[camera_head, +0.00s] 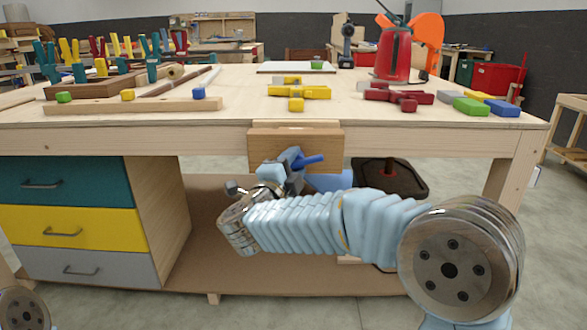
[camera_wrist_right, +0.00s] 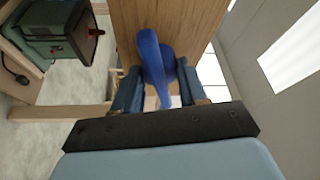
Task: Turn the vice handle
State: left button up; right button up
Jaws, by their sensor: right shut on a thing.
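The vice has a wooden jaw block (camera_head: 296,140) fixed to the front edge of the workbench. Its blue handle (camera_head: 311,160) sticks out in front of the block. My right gripper (camera_head: 287,170) is at the handle, and my right arm comes in from the right below it. In the right wrist view the blue handle (camera_wrist_right: 152,58) lies between the two fingers of my right gripper (camera_wrist_right: 158,90), which is shut on it. The wooden block shows behind it. The handle's lower part is partly hidden by the gripper. My left gripper is out of view.
The workbench top (camera_head: 230,110) holds coloured wooden parts and a red canister (camera_head: 393,55). A cabinet with teal, yellow and grey drawers (camera_head: 65,228) stands below at left. A brown shelf (camera_head: 200,262) runs under the bench, behind my right arm.

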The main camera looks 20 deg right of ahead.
jog(key=o, duration=1)
jog(key=shift+o, duration=0.2)
jog(key=b+v, duration=0.1)
jog(key=v, duration=1.3)
jog(key=shift+b, duration=0.3)
jog(key=shift+w, duration=0.1)
